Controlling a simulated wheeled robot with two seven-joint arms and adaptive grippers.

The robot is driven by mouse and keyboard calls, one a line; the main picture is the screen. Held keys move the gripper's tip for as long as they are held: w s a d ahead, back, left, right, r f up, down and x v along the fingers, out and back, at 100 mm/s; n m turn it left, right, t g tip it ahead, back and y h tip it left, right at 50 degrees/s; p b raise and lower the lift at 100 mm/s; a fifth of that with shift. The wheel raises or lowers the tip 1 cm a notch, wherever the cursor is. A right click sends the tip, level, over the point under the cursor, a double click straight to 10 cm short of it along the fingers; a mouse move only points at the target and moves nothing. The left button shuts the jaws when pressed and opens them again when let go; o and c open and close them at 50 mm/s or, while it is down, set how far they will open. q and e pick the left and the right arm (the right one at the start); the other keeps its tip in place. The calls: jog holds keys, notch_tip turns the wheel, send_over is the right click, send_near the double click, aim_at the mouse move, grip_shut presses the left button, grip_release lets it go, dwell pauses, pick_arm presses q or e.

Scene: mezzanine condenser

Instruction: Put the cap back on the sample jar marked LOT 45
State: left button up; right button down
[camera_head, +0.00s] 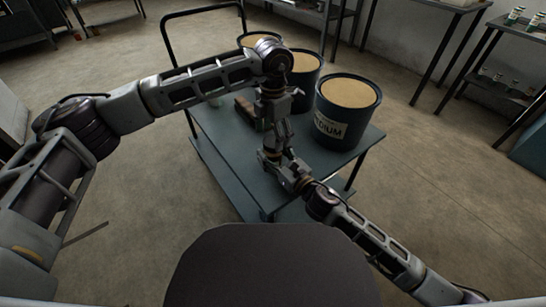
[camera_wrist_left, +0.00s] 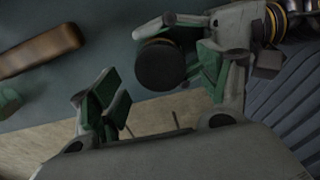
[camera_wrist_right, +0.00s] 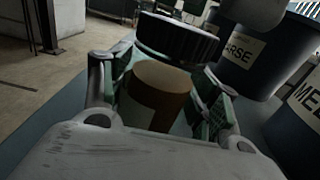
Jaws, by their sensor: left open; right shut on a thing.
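A black ribbed cap (camera_wrist_right: 178,38) is at the top of a sample jar with brown contents (camera_wrist_right: 158,92) in the right wrist view. From above, the black cap (camera_wrist_left: 160,66) is a round disc in the left wrist view. I cannot tell whether it is seated. My right gripper (camera_wrist_right: 170,88) is shut on the jar, low over the cart in the head view (camera_head: 272,158). The jar's lot marking is not readable.
The blue-grey cart top (camera_head: 222,130) is under both grippers. Large drums stand at its back and right, the nearest one (camera_head: 345,112) labelled and close to my right gripper. A brown block (camera_wrist_left: 42,50) lies left on the cart. Shelves with small jars (camera_head: 515,15) stand far right.

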pick_arm(q)
notch_tip(320, 180, up, 10)
dwell(0.5)
pick_arm(e)
jog(key=shift+c, duration=1.6)
grip_release()
jog(key=shift+s+d, duration=0.1)
jog(key=shift+v, duration=5.85)
